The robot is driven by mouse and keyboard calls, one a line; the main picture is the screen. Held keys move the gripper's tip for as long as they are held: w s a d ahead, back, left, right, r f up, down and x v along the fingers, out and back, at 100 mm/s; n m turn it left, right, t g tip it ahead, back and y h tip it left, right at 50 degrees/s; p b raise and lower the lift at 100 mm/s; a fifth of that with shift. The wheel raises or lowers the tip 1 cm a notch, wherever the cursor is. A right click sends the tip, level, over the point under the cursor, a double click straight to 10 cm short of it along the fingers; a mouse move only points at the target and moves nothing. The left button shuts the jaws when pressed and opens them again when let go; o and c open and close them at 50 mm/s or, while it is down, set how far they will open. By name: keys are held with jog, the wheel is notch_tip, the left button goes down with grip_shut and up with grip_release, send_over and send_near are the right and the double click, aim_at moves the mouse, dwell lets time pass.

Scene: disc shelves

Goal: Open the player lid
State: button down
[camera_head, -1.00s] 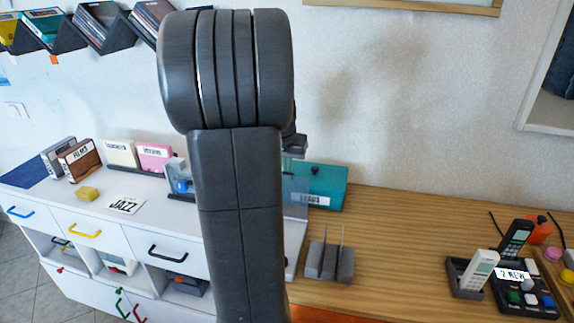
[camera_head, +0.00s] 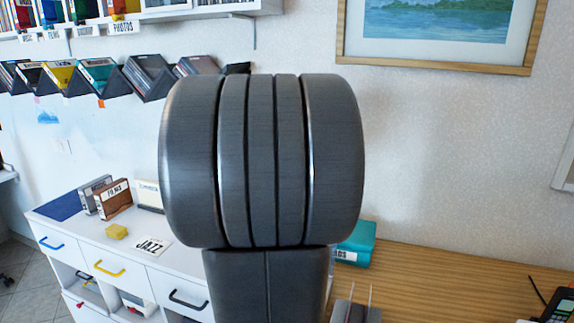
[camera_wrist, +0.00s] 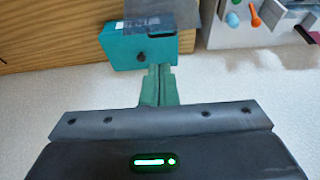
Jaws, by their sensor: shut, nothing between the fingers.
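My gripper (camera_wrist: 157,86) shows in the wrist view as green fingers, shut and empty. Its tips point at a teal box (camera_wrist: 140,52), close to its dark round knob; I cannot tell whether they touch. A see-through grey panel (camera_wrist: 172,12), perhaps the player lid, shows at the top edge beside the teal box. The player itself is not clearly visible. In the head view my arm hides the middle of the counter, and only part of the teal box (camera_head: 357,243) shows to its right.
Wall racks (camera_head: 100,76) hang above. A grey holder (camera_head: 355,312) with thin upright pins stands beside my arm.

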jog(key=x, duration=1.3)
jog(key=shift+f, duration=0.3)
jog(key=shift+w+d+f, duration=0.2)
jog(key=shift+w+f, duration=0.1)
jog(key=shift+w, duration=0.3)
